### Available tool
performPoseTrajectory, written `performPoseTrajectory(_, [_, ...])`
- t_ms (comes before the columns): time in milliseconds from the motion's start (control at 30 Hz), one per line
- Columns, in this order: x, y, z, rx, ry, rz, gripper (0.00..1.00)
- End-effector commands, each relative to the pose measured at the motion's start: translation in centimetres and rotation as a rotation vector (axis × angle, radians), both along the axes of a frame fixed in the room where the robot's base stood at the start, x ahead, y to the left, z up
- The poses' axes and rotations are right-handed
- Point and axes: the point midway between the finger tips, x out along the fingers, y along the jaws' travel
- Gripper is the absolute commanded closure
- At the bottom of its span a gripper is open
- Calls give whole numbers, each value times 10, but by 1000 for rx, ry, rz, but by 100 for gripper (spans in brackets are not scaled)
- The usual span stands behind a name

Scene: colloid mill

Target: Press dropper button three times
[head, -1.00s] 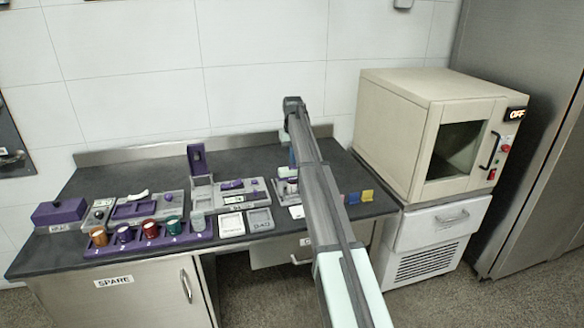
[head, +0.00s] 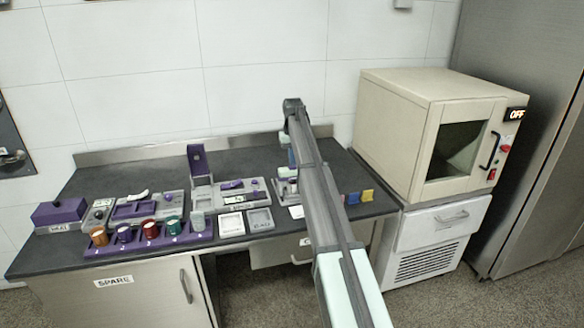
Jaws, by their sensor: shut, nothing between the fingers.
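A small grey station (head: 285,188) stands at the right part of the dark bench, beside my forearm. It appears to be the dropper station, but its button cannot be made out. My forearm crosses in front and hides its right part. My gripper (head: 291,164) points down just above this station, mostly hidden behind my arm. It is shut and empty. Whether its tips touch the button cannot be seen.
A purple rack (head: 120,248) with several coloured cups lies at the front left. A purple upright part (head: 197,160) stands behind two small trays. Yellow (head: 367,195) and blue blocks lie right of my arm. A beige oven (head: 425,130) stands at the right.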

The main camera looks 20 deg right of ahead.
Motion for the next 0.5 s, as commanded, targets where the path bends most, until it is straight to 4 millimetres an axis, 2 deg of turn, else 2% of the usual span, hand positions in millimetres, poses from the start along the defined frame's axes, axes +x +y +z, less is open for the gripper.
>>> performPoseTrajectory(500, [0, 0, -5, 0, 0, 0, 100])
